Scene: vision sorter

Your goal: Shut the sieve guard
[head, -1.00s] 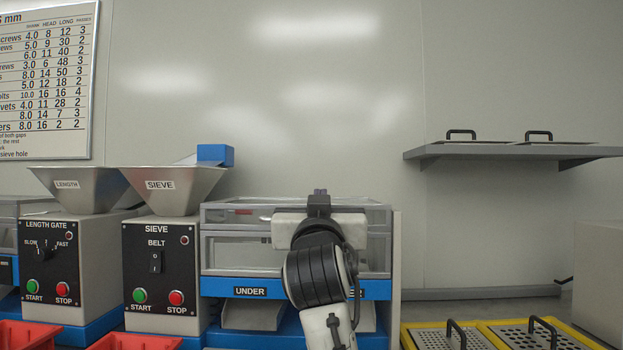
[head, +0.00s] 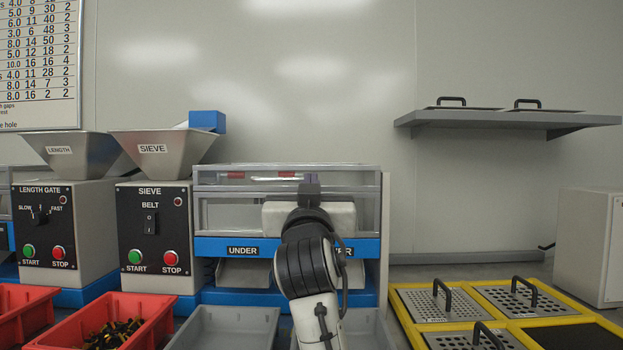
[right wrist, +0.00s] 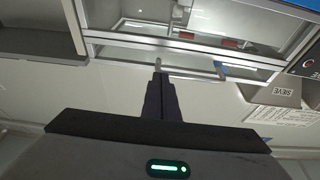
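The sieve machine has a black panel with SIEVE lettering (head: 150,235). To its right is the clear, grey-framed guard (head: 345,180) above a clear-walled box on a blue base. Red pieces show through the clear panel. My right gripper (head: 309,186) is in front of the guard, its tips overlapping the frame's lower part; my wrist hides part of the box. In the right wrist view the guard's rail (right wrist: 120,42) crosses just beyond the dark fingers (right wrist: 159,82), which are together with nothing visible between them. I cannot tell if they touch it. My left gripper is out of view.
Red bins (head: 158,307) and grey bins (head: 240,318) stand along the front. A yellow rack (head: 398,305) with handled sieve plates lies at right. A wall shelf (head: 480,119) hangs above it. The length gate machine (head: 88,195) stands at left.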

